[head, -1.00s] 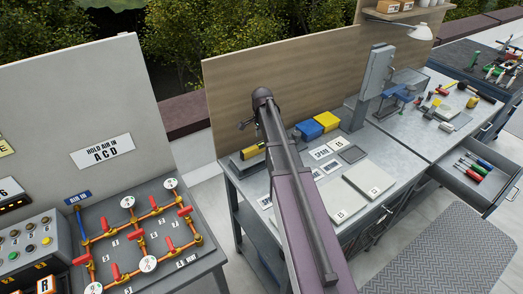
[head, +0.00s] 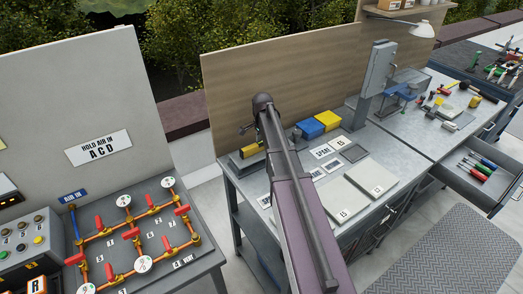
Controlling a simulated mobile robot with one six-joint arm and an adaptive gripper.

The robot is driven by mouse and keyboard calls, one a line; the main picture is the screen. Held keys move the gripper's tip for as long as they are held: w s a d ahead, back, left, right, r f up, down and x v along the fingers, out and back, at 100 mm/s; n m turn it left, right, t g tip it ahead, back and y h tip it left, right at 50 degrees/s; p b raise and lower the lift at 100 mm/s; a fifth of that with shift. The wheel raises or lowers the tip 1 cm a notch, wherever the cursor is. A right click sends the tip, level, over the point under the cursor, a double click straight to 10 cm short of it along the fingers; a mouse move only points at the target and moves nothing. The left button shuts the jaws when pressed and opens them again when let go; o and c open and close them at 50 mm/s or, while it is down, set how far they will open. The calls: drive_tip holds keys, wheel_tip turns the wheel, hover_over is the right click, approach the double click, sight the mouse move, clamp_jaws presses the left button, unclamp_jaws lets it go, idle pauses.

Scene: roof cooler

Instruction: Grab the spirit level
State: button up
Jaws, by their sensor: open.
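My arm reaches up the middle of the head view and over the left end of the near workbench (head: 228,172). A small dark part that seems to belong to my gripper (head: 245,128) shows beside the arm's far end; the arm hides the rest. It shows no object held. Just below it, a yellow and black bar-like thing (head: 250,151) lies at the bench's back left, partly covered by my arm. It may be the spirit level, but it is too small to be sure. I cannot tell how far my gripper is above it.
A blue box (head: 306,130) and a yellow box (head: 328,120) stand along the backboard (head: 225,85). Flat labelled plates (head: 377,180) lie on the bench. A grey press (head: 378,75) stands further right. An open drawer (head: 487,180) juts out. A valve panel (head: 205,250) is at left.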

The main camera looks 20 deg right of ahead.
drive_tip(key=shift+f+b, duration=0.5)
drive_tip(key=shift+f, duration=0.25)
clamp_jaws()
